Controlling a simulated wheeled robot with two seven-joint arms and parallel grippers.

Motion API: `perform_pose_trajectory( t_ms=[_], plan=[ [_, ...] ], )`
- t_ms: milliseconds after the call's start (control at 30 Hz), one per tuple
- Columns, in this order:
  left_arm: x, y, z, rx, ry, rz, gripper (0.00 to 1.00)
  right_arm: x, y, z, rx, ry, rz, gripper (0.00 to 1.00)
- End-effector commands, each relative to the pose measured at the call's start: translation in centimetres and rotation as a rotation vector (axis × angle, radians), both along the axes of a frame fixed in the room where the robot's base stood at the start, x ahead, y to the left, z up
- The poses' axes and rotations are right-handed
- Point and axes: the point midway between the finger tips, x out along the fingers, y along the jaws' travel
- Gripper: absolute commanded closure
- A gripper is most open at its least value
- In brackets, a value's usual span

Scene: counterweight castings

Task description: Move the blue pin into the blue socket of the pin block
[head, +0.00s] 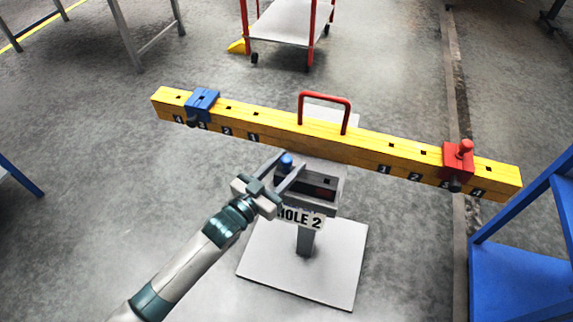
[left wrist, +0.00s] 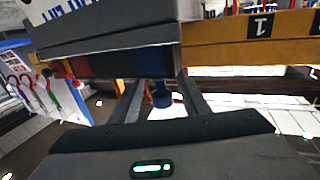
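The pin block (head: 318,193) stands on a post at the middle, below the beam. The blue pin (head: 286,160) is at the block's left end, its round head up. In the left wrist view, the blue pin (left wrist: 161,96) is against the blue-marked part of the block (left wrist: 145,62); how deep it sits in the blue socket is hidden. My left gripper (head: 283,172) is around the pin. In the left wrist view its fingers (left wrist: 160,100) stand apart, with a gap on both sides of the pin. My right gripper is out of view.
A yellow numbered beam (head: 275,124) with a red handle (head: 325,96) spans just behind the block. It carries a blue slider (head: 203,103) and a red slider (head: 458,162) with a red pin (head: 465,148). A blue frame (head: 520,270) stands right.

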Motion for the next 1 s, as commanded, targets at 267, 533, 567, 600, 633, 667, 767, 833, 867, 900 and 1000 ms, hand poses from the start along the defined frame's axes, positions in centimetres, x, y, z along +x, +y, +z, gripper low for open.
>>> perform_pose_trajectory(
  t_ms=[267, 533, 567, 600, 633, 667, 767, 833, 867, 900, 1000],
  plan=[
    [-0.1, 0.0, -0.1, 0.001, 0.001, 0.000, 0.59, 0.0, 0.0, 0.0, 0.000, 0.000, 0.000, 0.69],
    [-1.5, 1.1, -0.3, 0.000, 0.002, 0.000, 0.59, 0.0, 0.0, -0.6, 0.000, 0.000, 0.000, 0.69],
    [-1.8, 1.4, -0.3, 0.001, 0.002, 0.000, 0.59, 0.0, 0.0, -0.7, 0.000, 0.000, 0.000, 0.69],
    [-2.2, 1.7, -0.3, 0.001, 0.002, 0.000, 0.59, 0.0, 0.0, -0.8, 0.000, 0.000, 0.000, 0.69],
    [-2.6, 2.0, -0.3, 0.001, 0.001, -0.001, 0.59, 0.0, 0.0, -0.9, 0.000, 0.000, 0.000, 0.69],
    [-3.0, 2.3, -0.3, 0.001, 0.002, 0.000, 0.59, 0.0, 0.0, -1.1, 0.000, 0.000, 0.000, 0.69],
    [-4.4, 3.4, -0.4, 0.001, 0.002, 0.000, 0.59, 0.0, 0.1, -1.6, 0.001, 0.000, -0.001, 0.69],
    [-5.6, 4.3, -0.4, 0.001, 0.002, 0.000, 0.59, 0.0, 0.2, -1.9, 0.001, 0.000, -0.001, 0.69],
    [-6.0, 4.7, -0.4, 0.001, 0.002, 0.000, 0.59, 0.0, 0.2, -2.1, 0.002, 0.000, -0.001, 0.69],
    [-6.7, 5.2, -0.4, 0.001, 0.002, 0.000, 0.59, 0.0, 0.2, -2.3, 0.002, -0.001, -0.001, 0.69],
    [-8.3, 6.5, -0.4, 0.002, 0.002, 0.000, 0.59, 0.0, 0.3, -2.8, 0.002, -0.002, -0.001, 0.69]
  ],
)
